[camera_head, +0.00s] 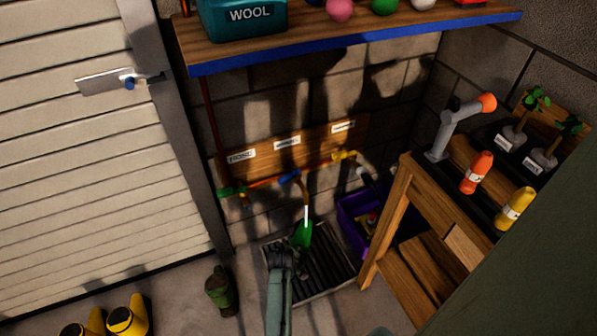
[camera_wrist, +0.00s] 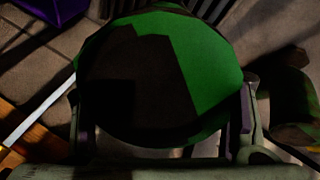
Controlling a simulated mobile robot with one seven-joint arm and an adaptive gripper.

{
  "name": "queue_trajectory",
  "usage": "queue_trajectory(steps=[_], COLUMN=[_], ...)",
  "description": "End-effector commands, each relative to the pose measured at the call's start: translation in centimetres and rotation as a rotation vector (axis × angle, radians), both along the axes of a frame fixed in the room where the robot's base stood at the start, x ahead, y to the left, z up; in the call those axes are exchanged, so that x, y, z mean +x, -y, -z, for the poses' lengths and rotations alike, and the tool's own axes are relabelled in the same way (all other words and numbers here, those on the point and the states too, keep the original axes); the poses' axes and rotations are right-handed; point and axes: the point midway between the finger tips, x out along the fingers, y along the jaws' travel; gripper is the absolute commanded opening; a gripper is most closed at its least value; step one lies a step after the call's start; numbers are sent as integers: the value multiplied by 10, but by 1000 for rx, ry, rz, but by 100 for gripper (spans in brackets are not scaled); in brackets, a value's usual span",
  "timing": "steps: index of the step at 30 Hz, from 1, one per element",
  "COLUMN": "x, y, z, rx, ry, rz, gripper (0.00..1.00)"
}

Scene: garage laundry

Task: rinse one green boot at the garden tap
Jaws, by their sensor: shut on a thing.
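My gripper (camera_head: 283,256) is shut on one green boot (camera_head: 302,235), held over the dark floor grate. In the wrist view the boot (camera_wrist: 205,75) fills the space between the fingers, with a large dark patch that may be dirt or shadow. A thin white streak, looking like running water, comes down from the middle spout (camera_head: 304,187) to the boot in the head view. The tap pipe on the wall has a green handle (camera_head: 225,192), a blue handle (camera_head: 290,176) and a yellow handle (camera_head: 346,155). A second green boot (camera_head: 219,290) stands on the floor, left.
The slatted drain grate (camera_head: 335,262) lies below the taps. A purple crate (camera_head: 352,222) and a wooden bench (camera_head: 388,220) stand to its right. Yellow boots (camera_head: 128,318) stand at the lower left, before the white door (camera_head: 80,180). A blue-edged shelf (camera_head: 350,38) overhangs the taps.

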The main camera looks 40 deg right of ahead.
Motion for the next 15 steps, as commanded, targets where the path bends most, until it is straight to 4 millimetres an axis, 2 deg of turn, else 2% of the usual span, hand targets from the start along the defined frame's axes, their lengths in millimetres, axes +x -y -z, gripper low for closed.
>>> queue_trajectory(steps=[15], x=[-27], y=[-27], z=[-3], rx=[-2], ry=[2], rz=[0], gripper=[6])
